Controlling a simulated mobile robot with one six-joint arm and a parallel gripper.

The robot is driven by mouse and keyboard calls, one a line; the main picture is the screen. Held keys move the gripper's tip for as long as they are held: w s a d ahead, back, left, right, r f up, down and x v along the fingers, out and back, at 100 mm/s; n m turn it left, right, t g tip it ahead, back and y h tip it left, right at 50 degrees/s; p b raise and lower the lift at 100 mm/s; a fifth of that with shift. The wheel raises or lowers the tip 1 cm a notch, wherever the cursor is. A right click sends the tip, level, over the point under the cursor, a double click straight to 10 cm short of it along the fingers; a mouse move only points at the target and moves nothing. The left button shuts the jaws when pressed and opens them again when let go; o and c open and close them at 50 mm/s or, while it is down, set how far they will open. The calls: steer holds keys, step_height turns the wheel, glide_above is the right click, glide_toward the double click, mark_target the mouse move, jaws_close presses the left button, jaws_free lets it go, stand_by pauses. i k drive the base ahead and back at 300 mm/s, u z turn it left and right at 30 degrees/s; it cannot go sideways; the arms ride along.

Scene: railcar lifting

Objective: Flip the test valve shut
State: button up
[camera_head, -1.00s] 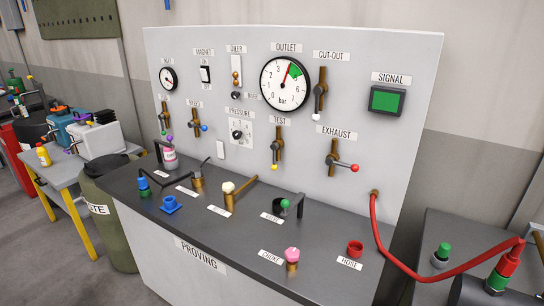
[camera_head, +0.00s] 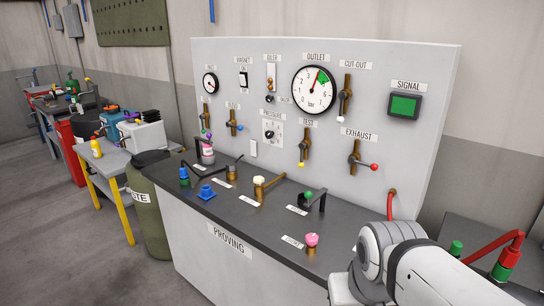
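The test valve (camera_head: 304,145) is on the upright panel under the TEST label. It has a brass body and a dark lever hanging straight down with a yellow tip (camera_head: 301,165). The OUTLET gauge (camera_head: 314,90) is above it, its needle near the green band. My white arm (camera_head: 410,265) fills the lower right of the head view. My gripper cannot be made out, so its fingers and hold are hidden.
The exhaust valve (camera_head: 358,158), with a red-tipped lever pointing right, and the cut-out valve (camera_head: 346,93), with a white tip down, are close to the test valve. The dark counter (camera_head: 265,215) below carries several fittings. A green signal lamp (camera_head: 404,105) is at right.

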mark_target(303, 145)
steer(key=u, duration=0.05)
steer(key=k, duration=0.65)
steer(key=u, duration=0.45)
steer(key=i, duration=1.6)
steer(key=z, duration=0.35)
